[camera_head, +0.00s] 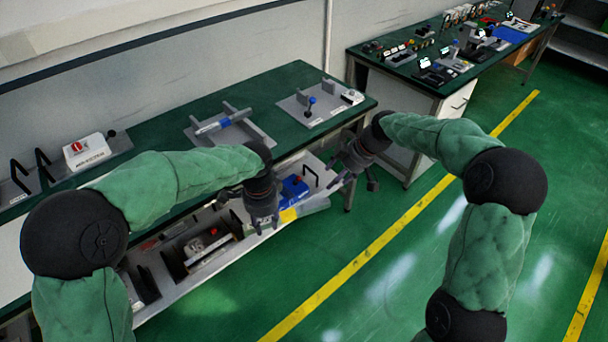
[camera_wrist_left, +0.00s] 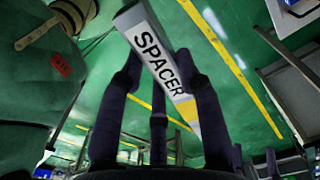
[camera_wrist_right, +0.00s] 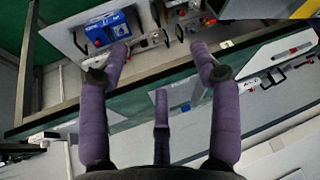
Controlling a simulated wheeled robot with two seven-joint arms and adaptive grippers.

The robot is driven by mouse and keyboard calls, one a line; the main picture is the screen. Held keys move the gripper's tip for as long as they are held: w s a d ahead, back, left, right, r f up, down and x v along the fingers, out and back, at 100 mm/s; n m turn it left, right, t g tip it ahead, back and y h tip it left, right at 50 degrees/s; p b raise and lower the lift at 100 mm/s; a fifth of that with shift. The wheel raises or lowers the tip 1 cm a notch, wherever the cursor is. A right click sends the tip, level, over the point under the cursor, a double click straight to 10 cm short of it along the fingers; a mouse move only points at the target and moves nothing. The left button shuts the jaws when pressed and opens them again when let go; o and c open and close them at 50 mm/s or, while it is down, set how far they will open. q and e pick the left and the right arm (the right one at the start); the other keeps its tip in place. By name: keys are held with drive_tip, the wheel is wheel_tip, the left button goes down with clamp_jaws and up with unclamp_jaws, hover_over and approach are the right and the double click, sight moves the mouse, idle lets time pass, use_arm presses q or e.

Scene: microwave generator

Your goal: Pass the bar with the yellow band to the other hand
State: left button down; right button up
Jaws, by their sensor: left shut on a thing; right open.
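The bar with the yellow band (camera_head: 313,207) is grey with a yellow band near the end by my left gripper.
The green bench (camera_head: 300,78) carries a fixture with a grey cylinder (camera_head: 218,124), a plate with a blue-knobbed lever (camera_head: 311,104) and a white box with a red button (camera_head: 88,150). A blue device (camera_head: 294,188) sits on the lower shelf. Green floor (camera_head: 400,270) is clear at right.

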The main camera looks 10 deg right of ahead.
sight(293, 213)
drive_tip(key=s+a+r+n+g, duration=0.3)
drive_tip(key=s+a+r+n, duration=0.4)
drive_tip(key=a+r+n, duration=0.3)
drive_tip(key=shift+n+h, duration=0.3)
drive_tip(key=shift+h, duration=0.2)
drive_tip(key=x, duration=1.3)
drive_tip(key=shift+s+a+r, duration=0.1)
drive_tip(key=shift+a+r, duration=0.1)
drive_tip(key=shift+a, duration=0.1)
clamp_jaws()
use_arm(q)
drive_tip(key=c, duration=0.8)
unclamp_jaws()
drive_tip(key=shift+r, duration=0.1)
